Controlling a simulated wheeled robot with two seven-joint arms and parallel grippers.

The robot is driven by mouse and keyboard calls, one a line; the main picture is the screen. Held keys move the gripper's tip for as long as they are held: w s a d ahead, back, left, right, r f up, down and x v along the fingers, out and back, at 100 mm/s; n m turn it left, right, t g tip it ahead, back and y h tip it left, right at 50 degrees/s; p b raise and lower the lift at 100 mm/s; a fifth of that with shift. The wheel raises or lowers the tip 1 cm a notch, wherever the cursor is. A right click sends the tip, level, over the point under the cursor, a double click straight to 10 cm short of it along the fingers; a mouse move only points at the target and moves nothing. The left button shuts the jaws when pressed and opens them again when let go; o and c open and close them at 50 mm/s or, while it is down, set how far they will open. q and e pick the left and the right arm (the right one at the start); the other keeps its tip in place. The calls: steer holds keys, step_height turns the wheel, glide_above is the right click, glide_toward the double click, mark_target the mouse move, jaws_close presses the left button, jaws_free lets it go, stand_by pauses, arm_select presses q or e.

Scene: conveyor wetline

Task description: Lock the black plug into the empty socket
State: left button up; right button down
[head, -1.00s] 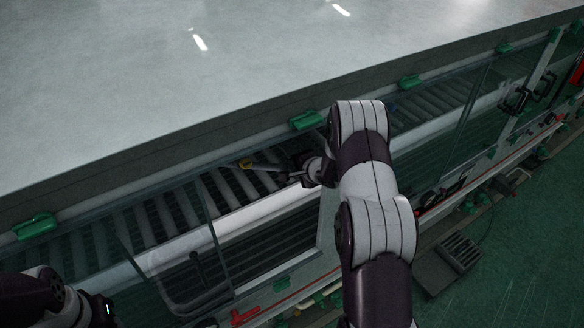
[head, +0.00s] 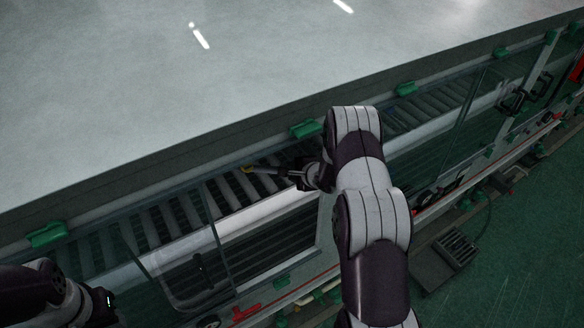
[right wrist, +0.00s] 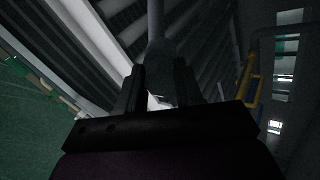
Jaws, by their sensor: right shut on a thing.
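My right gripper (head: 298,176) is over the roller conveyor, inside the glazed side of the line. It is shut on a thin grey rod-like thing with a yellow end (head: 248,169). In the right wrist view the grey rod (right wrist: 158,35) stands between the two dark fingers of the gripper (right wrist: 158,80) and points away from them. I cannot tell whether this is the black plug. No plug or empty socket can be made out. My left arm shows at the lower left corner, dark, and its fingers cannot be made out.
The roller conveyor (head: 160,217) runs behind glass panels with green clips (head: 304,129). A wide pale surface (head: 150,100) lies beyond it. A red handle (head: 245,313) is on the front edge. Yellow pipe (right wrist: 251,80) shows at right in the wrist view.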

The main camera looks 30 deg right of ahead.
steer(key=shift+r+m+p, duration=0.15)
steer(key=shift+m+p, duration=0.2)
steer(key=shift+m, duration=0.05)
steer(key=c, duration=0.7)
jaws_free()
steer(key=shift+o, duration=0.2)
steer(key=shift+s+b, duration=0.15)
steer(key=shift+b, duration=0.15)
steer(key=a+b+v, duration=0.1)
steer(key=b+v, duration=0.2)
steer(key=v, duration=0.9)
steer(key=shift+d+b, duration=0.3)
steer(key=shift+d, duration=0.1)
steer(key=shift+r, duration=0.1)
